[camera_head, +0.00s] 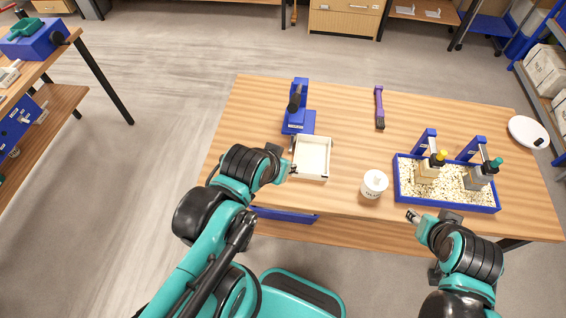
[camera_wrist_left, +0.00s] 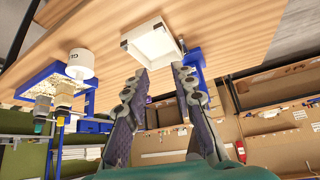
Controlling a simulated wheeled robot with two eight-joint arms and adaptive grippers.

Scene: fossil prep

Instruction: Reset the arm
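My left gripper (camera_head: 291,162) is at the left edge of the white tray (camera_head: 328,159) on the wooden table. In the left wrist view its two fingers (camera_wrist_left: 160,69) are apart with nothing between them, and the white tray (camera_wrist_left: 166,42) shows just beyond the tips. I cannot tell whether they touch the tray. My right gripper (camera_head: 411,215) is over the table's front edge, between the white cup (camera_head: 374,184) and the blue bin (camera_head: 447,201). It looks empty, but its fingers are too small to read.
A blue stand (camera_head: 299,122) is behind the tray, and a purple-handled tool (camera_head: 379,107) lies at the back. The blue bin holds pale granules and two blue-framed holders with bottles. A white disc (camera_head: 527,132) is at far right.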

